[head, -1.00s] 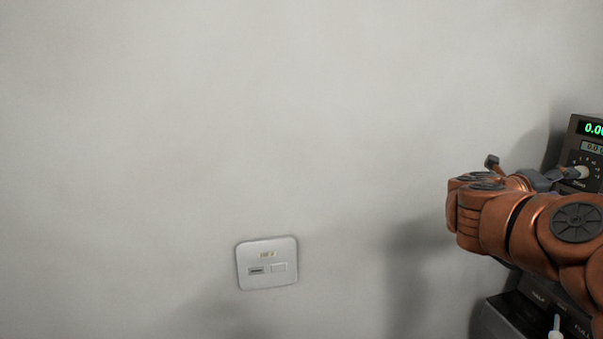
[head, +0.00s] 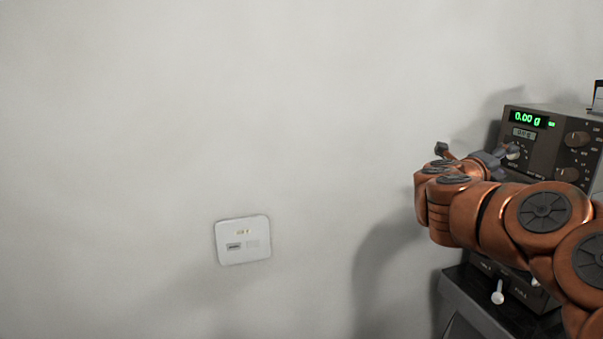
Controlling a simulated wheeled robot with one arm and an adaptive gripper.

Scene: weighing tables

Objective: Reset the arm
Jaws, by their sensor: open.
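My copper-coloured arm reaches in from the right edge of the head view. My gripper (head: 512,153) is at its far end, in front of the dark weighing device (head: 550,150). Only part of the gripper's grey fingers shows, and the arm's wrist hides the rest. It looks open, with nothing seen in it. I cannot tell whether it touches the device. The device has a green display (head: 529,118) reading 0.00 g and several knobs on its front.
A dark table or stand (head: 475,300) is below the device at the lower right, with a lower unit bearing a pale-tipped lever (head: 498,292). A white wall plate (head: 243,240) is on the bare grey wall (head: 200,100). The left side is clear.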

